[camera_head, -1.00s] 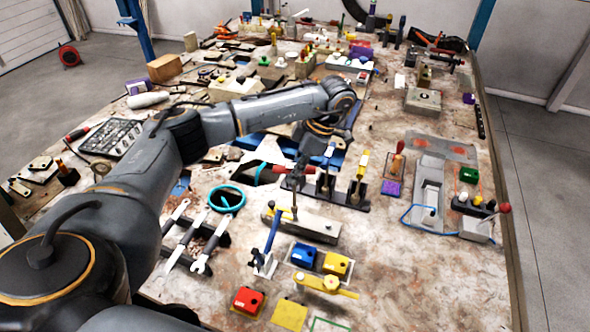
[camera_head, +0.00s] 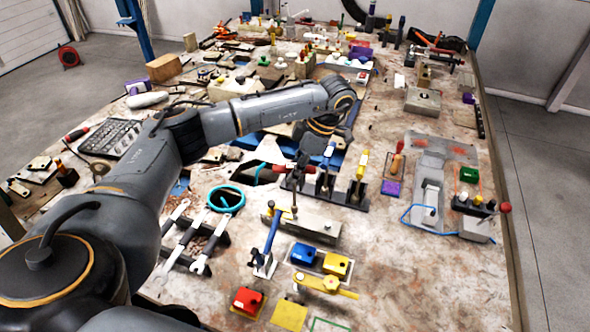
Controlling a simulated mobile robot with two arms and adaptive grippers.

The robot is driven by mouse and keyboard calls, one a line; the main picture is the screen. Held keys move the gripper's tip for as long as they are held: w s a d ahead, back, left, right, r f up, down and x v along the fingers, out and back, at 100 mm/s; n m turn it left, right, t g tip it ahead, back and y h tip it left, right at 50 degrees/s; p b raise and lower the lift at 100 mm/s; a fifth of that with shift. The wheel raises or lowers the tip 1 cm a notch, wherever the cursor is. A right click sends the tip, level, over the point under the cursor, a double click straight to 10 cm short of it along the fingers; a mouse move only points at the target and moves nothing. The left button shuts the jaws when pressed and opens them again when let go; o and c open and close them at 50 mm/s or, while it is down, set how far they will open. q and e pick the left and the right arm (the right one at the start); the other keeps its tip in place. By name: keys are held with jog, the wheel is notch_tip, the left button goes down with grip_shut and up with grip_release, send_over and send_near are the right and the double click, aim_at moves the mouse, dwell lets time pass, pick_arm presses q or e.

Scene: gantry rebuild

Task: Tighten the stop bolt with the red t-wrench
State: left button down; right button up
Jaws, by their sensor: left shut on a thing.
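My left arm reaches over the bench from the left, and my left gripper (camera_head: 303,160) points down at the row of upright tools. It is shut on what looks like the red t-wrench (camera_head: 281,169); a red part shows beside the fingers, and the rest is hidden. The wrench is at the left end of a dark rack (camera_head: 345,202). A grey block (camera_head: 312,226) with an upright bolt-like piece stands just in front. I cannot tell for sure which piece is the stop bolt. My right gripper is not in view.
Blue (camera_head: 303,254) and yellow (camera_head: 337,265) boxes sit in front of the block. Wrenches (camera_head: 202,262) lie at the left.

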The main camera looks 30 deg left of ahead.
pick_arm(q)
jog(key=shift+f+b, duration=0.7)
jog(key=shift+f, duration=0.25)
dwell(0.3)
jog(key=shift+m+t+y+b, duration=0.3)
jog(key=shift+m+t+b, duration=0.35)
jog(key=shift+m, duration=1.3)
jog(key=shift+m+t+y+b, duration=0.3)
jog(key=shift+m+t+b, duration=0.35)
jog(key=shift+m, duration=1.3)
